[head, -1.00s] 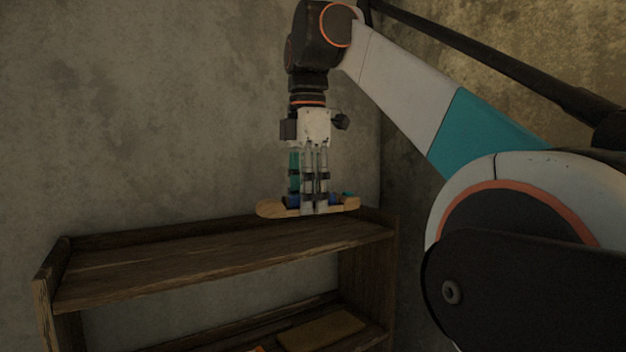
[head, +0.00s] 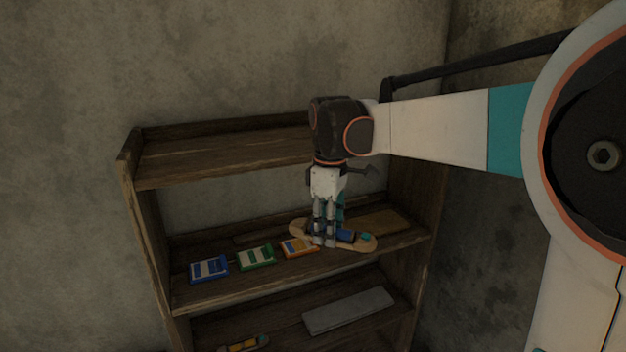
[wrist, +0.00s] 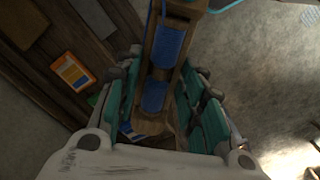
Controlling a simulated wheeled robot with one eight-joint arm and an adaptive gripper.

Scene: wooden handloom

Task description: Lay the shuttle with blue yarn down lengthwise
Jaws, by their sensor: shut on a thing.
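The shuttle with blue yarn (head: 363,244) is a long wooden piece with rounded ends and dark blue yarn in its middle. My gripper (head: 325,240) is shut around its middle and points down. In the head view the shuttle is at the height of the middle shelf (head: 220,282), in front of its right part; whether it touches the shelf I cannot tell. In the wrist view the shuttle (wrist: 165,60) runs between the fingers, its blue yarn in two sections. The fingers hide part of it.
The lower shelf holds a grey slab (head: 348,310) and a yellow-yarn shuttle (head: 243,344). The top shelf (head: 215,156) is bare.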

